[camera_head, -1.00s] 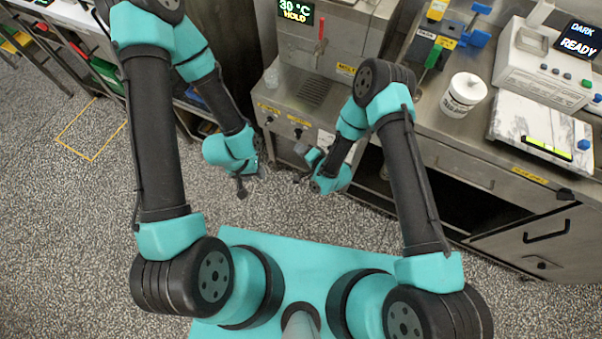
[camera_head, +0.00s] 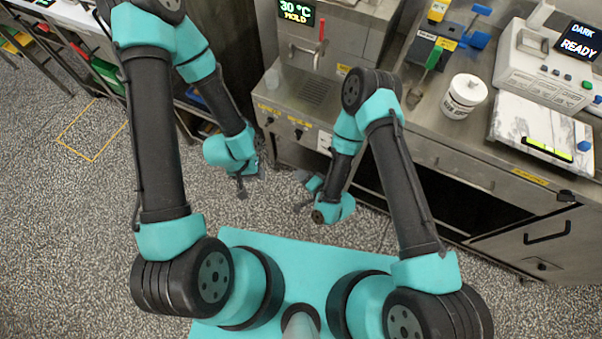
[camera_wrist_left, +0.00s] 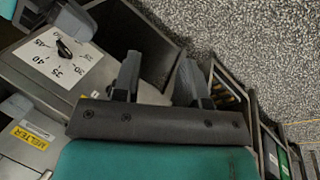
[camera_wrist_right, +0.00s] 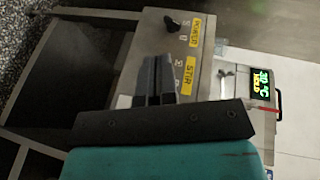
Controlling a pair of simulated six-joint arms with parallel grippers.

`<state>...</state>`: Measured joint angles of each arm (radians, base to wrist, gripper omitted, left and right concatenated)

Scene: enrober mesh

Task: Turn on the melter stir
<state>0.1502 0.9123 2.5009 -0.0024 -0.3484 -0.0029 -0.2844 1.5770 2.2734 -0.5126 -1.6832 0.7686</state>
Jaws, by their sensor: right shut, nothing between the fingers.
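The melter (camera_head: 318,90) is the steel machine at the top middle of the head view, its display (camera_head: 297,12) reading 30 °C and HOLD. Its front panel carries a left knob (camera_head: 270,119) and a right knob (camera_head: 298,133). In the right wrist view, the power knob (camera_wrist_right: 172,23) is beside the POWER label (camera_wrist_right: 196,30). The STIR label (camera_wrist_right: 190,75) shows, but my fingers hide its knob. My right gripper (camera_head: 303,206) is shut and empty, apart from the panel; its fingers also show in the right wrist view (camera_wrist_right: 154,78). My left gripper (camera_head: 241,191) is open and empty.
A temperature dial (camera_wrist_left: 65,50) and a MELTER label (camera_wrist_left: 30,137) show in the left wrist view. A red-handled lever (camera_head: 321,50) stands on the melter. A white tub (camera_head: 464,96) and a READY machine (camera_head: 550,60) stand on the right counter. Floor in front is clear.

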